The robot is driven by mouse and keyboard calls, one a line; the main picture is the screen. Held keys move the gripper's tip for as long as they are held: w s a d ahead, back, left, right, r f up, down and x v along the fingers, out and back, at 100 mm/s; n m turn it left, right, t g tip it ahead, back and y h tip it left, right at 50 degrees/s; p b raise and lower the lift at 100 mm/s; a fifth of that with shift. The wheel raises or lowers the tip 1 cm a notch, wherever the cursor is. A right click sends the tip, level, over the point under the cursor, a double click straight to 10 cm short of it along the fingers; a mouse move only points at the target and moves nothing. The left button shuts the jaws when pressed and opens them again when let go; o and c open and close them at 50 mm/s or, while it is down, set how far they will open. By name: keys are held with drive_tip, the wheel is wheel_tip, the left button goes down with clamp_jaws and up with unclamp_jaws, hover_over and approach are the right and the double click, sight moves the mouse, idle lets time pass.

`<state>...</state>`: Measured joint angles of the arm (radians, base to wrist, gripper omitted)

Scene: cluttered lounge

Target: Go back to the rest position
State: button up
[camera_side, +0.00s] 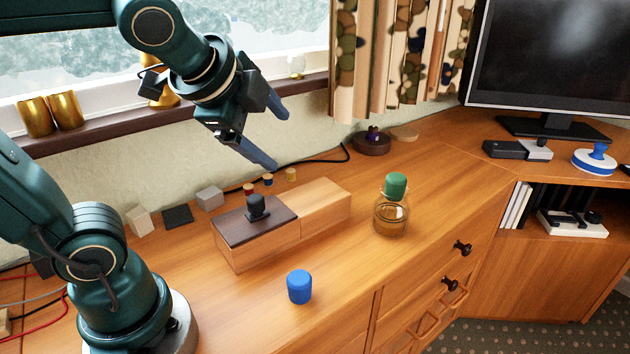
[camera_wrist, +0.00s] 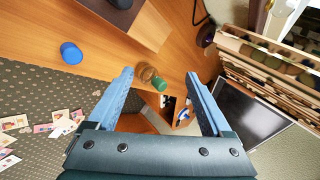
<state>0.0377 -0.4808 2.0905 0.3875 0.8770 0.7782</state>
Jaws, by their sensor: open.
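My gripper (camera_side: 272,137) is open and empty, raised above the wooden cabinet top (camera_side: 440,180) near the window in the side view. Its two blue fingers stand apart in the wrist view (camera_wrist: 160,88). Below it is a wooden box (camera_side: 318,203) with a dark sliding-type lid (camera_side: 238,224) and a dark knob on its left part. A glass jar (camera_side: 391,220) with a green stopper (camera_side: 396,185) stands to the right of the box. A blue cylinder (camera_side: 299,287) stands in front of the box.
Several small blocks, including a grey one (camera_side: 210,198), stand along the wall behind the box. A monitor (camera_side: 550,60), a blue and white round object (camera_side: 594,160) and a dark round dish (camera_side: 371,144) are at the right. Gold cups (camera_side: 66,110) stand on the windowsill (camera_side: 110,127).

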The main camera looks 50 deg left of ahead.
drive_tip(key=s+d+f+n+g+h, duration=0.2)
drive_tip(key=s+d+f+n, duration=0.3)
drive_tip(key=n, duration=0.6)
drive_tip(key=s+f+h, duration=0.1)
drive_tip(key=s+f, duration=0.1)
drive_tip(key=s, duration=0.1)
drive_tip(key=shift+s+d+f, duration=0.15)
drive_tip(key=shift+d, duration=0.2)
